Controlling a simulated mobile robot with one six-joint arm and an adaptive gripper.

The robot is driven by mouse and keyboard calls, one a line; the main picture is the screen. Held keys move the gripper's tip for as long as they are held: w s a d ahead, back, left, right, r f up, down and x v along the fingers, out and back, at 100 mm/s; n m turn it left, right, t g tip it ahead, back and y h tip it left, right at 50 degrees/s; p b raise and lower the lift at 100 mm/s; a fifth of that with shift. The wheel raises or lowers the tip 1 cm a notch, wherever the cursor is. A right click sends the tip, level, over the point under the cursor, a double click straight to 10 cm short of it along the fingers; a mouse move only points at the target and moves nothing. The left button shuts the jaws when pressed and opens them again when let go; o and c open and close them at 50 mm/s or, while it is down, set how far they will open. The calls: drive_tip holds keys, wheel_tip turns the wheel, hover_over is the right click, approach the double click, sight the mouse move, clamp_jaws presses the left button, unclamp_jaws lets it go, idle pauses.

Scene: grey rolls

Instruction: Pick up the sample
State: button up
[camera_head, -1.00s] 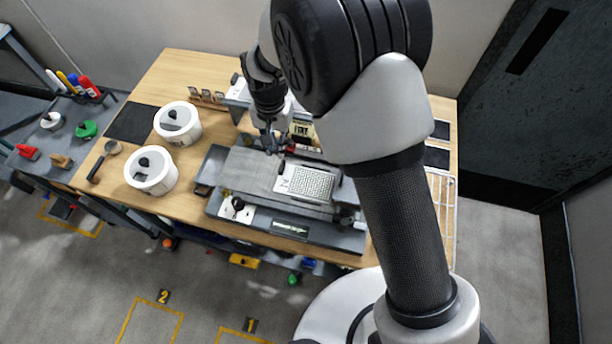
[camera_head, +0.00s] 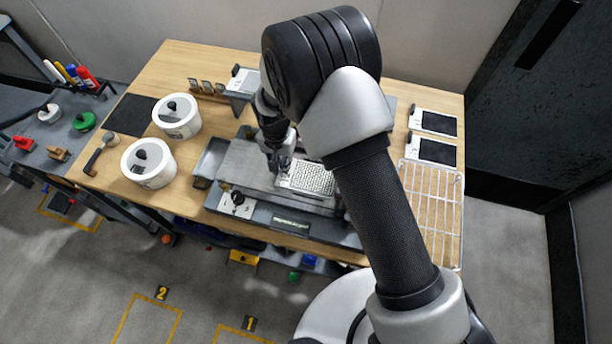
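A white plate with a dotted grid (camera_head: 310,179), which looks like the sample, lies on the grey bed (camera_head: 250,163) of the machine in the middle of the bench. My gripper (camera_head: 280,168) points down at the plate's left end, where a small black handle was visible before. The handle is now hidden behind the gripper. The fingers are small and dark here, so I cannot tell whether they are open or shut on it. The plate appears to rest on the bed.
A white wire rack (camera_head: 432,210) and two dark-faced plates (camera_head: 433,122) (camera_head: 432,150) lie at the right. My arm hides the machine's right part.

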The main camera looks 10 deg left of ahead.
drive_tip(key=shift+c, duration=0.4)
clamp_jaws()
